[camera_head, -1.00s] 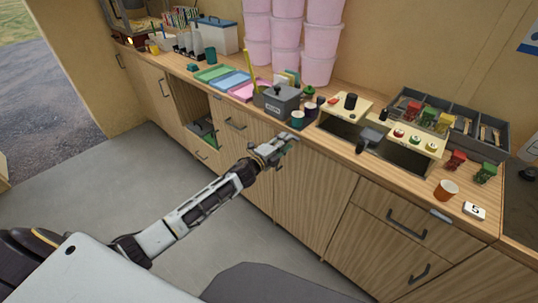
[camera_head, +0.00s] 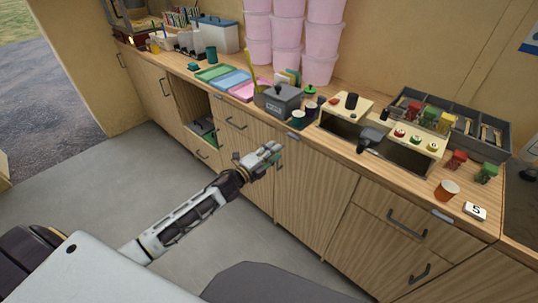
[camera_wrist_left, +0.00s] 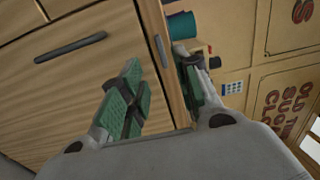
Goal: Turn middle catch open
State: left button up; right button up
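My left gripper (camera_head: 268,156) is in front of the wooden cabinet fronts, just below the counter edge. In the left wrist view its two green-padded fingers (camera_wrist_left: 158,88) are apart with nothing between them. A small grey plate (camera_head: 294,135) sits on the counter edge above and right of the gripper. My right gripper is out of view.
Dark bar handles (camera_head: 235,124) stick out from the cabinet fronts. The floor (camera_head: 105,190) in front is clear.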

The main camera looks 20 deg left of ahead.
pick_arm(q)
jog(key=shift+v, duration=0.8)
jog(key=shift+n, duration=0.4)
